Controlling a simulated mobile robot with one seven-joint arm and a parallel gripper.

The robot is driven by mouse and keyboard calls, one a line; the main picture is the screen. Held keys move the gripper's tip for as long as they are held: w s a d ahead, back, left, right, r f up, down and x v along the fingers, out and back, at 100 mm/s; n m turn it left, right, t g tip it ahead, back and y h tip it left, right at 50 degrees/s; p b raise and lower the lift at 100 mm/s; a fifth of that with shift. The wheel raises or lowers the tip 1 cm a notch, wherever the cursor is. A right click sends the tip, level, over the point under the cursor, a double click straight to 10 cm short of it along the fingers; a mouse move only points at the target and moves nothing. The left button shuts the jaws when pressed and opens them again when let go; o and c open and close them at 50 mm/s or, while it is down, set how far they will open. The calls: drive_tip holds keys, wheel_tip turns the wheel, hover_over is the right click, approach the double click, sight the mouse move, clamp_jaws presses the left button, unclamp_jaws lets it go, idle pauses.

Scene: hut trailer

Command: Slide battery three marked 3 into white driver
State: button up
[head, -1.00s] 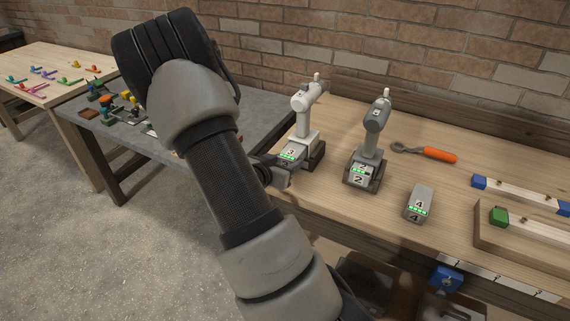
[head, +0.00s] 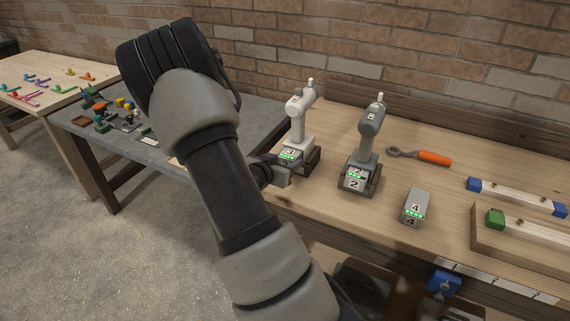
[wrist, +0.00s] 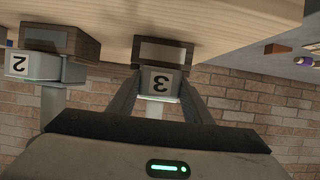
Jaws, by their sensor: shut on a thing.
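The white driver (head: 300,118) stands upright in a dark holder (head: 313,160) near the left end of the wooden bench. Battery 3 (head: 290,154), grey with a green light strip, is at the foot of the white driver. How deep the battery sits in the driver's foot is hidden.
A grey driver (head: 369,135) with battery 2 (head: 354,180) stands just to the right. Battery 4 (head: 415,207) stands alone nearer the bench front. An orange-handled wrench (head: 432,158) lies behind. A grey table (head: 192,122) with small parts is at the left.

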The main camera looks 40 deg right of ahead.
drive_tip(key=shift+w+d, duration=0.15)
drive_tip(key=shift+d, duration=0.1)
drive_tip(key=o, duration=1.3)
drive_tip(key=shift+o, duration=0.2)
drive_tip(key=shift+s+a+p, duration=0.1)
drive_tip(key=shift+s+a, duration=0.3)
drive_tip(key=shift+a, duration=0.5)
drive_tip(key=shift+s+a+p, duration=0.1)
drive_tip(key=shift+s+a, duration=0.3)
drive_tip(key=shift+a, duration=0.55)
drive_tip(key=shift+s+a+p, duration=0.1)
drive_tip(key=shift+s+a, duration=0.3)
drive_tip(key=shift+a, duration=0.5)
drive_tip(key=p+v, duration=0.1)
drive_tip(key=v, duration=0.2)
drive_tip(key=p+v, duration=0.2)
drive_tip(key=shift+s+a+r, duration=0.1)
drive_tip(key=shift+a+r, duration=0.1)
drive_tip(key=shift+r, duration=0.3)
